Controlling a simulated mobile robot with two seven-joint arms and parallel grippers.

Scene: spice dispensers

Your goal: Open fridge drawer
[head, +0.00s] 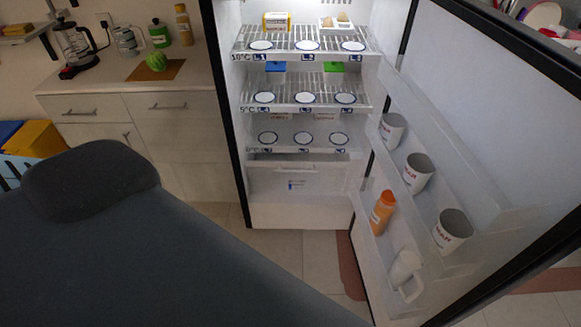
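The fridge (233,112) stands with its door (487,85) swung wide open to the right. The fridge drawer (280,184) is a pale, see-through front below the lowest shelf, with a small blue-and-white label on it. It sits in line with the fridge body and looks shut. A dark gap runs along its upper edge. The space in front of it looks clear. Neither of my grippers is visible in the head view, and nothing is seen touching the drawer.
Door racks hold several white mugs (418,174), an orange bottle (383,212) and a white jug (404,267); they flank the drawer's right side. The top shelf has a yellow box (277,21) and an egg tray (342,24). A counter (190,70) stands left.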

